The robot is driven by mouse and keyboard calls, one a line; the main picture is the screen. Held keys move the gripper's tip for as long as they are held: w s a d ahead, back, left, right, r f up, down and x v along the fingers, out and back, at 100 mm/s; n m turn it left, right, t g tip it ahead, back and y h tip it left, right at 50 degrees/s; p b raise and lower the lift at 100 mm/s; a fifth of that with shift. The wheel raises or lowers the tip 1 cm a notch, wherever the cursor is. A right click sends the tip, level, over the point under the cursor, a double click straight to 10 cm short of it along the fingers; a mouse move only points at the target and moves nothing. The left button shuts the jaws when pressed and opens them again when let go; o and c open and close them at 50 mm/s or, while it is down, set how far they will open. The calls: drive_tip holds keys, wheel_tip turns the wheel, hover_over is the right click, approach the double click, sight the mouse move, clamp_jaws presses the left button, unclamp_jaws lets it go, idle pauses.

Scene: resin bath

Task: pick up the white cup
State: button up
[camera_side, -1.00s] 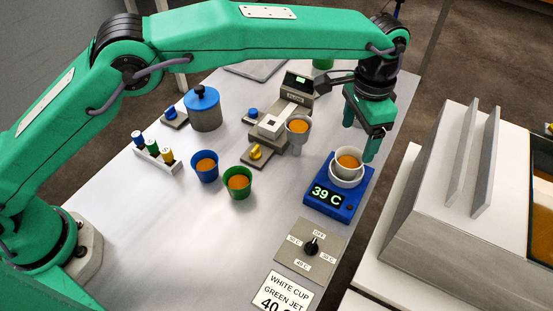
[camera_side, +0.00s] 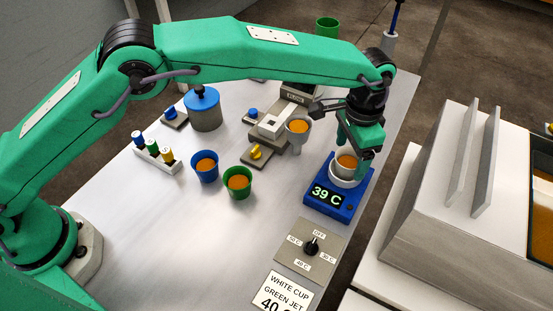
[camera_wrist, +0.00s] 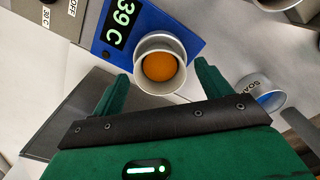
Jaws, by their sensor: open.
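The white cup (camera_side: 346,169) holds an orange liquid and stands upright in a pale ring on the blue heater (camera_side: 322,206), whose display reads 39 C. The cup also shows in the wrist view (camera_wrist: 161,85), just beyond and between my fingers. My gripper (camera_side: 354,157) is open, with its green fingers down around the cup's level at the far side of the heater. In the wrist view my gripper (camera_wrist: 160,85) has one finger on each side of the cup, with gaps, and it holds nothing.
A dial panel (camera_side: 295,262) and a sign reading "WHITE CUP GREEN JET 40" (camera_side: 280,290) lie in front of the heater. Blue (camera_side: 205,172) and green (camera_side: 238,184) cups stand farther left. A large machine (camera_side: 465,190) is at right.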

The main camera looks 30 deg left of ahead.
drive_tip(key=shift+f, duration=1.05)
drive_tip(key=shift+c, duration=0.3)
drive_tip(key=c, duration=1.1)
drive_tip(key=shift+o, duration=0.2)
drive_tip(key=shift+r, duration=0.15)
drive_tip(key=shift+r, duration=0.8)
drive_tip(key=r, duration=0.2)
drive_tip(key=shift+s+d+r, duration=0.1)
drive_tip(key=shift+s+r, duration=0.15)
drive_tip(key=shift+r, duration=0.1)
drive_tip(key=s+d+r, duration=0.3)
drive_tip(key=s+r, duration=0.3)
drive_tip(key=s, duration=0.4)
drive_tip(key=shift+s+d+r, duration=0.2)
drive_tip(key=shift+s+r, duration=0.05)
drive_tip(key=shift+s, duration=0.05)
